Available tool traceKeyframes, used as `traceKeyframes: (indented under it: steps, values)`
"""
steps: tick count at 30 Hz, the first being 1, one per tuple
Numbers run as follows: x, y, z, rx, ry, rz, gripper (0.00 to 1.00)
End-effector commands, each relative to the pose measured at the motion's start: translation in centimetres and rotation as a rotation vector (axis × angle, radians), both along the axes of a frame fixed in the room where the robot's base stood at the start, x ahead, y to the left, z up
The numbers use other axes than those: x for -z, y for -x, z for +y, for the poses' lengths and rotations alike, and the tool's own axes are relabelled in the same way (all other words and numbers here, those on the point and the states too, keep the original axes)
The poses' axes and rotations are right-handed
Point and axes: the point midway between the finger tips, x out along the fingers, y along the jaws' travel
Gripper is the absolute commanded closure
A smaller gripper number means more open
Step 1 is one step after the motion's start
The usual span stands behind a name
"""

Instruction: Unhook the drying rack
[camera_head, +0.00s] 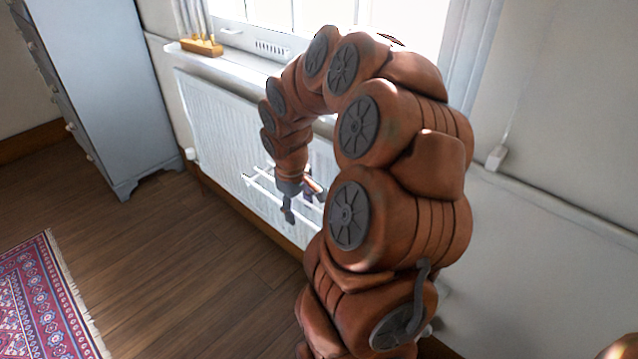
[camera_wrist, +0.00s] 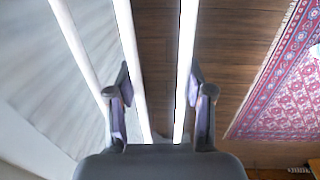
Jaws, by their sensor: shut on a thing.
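The drying rack (camera_head: 262,188) is a set of thin white bars at the front of the white radiator (camera_head: 222,125), under the window. Part of it is hidden behind my arm. My gripper (camera_head: 300,207) is at the rack, its dark fingers pointing down. In the wrist view, white rack bars (camera_wrist: 133,70) run between the fingers of my gripper (camera_wrist: 160,90), and another bar lies outside the left finger. My gripper is shut on the rack. Whether the rack's hooks still rest on the radiator cannot be seen.
A grey-blue chest of drawers (camera_head: 105,85) stands at the left. A wooden holder (camera_head: 202,47) sits on the window sill (camera_head: 235,60). The wooden floor (camera_head: 170,260) is clear up to a red patterned rug (camera_head: 45,300), also in the wrist view (camera_wrist: 285,85).

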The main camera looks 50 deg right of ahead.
Motion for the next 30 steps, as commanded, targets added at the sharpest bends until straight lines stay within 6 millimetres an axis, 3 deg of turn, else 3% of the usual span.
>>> traceKeyframes:
  steps: [24,30]
  values:
    - [-2.4,-0.1,4.6,0.0,0.001,-0.001,0.81]
    - [-2.5,-0.1,5.0,0.0,0.001,-0.001,0.81]
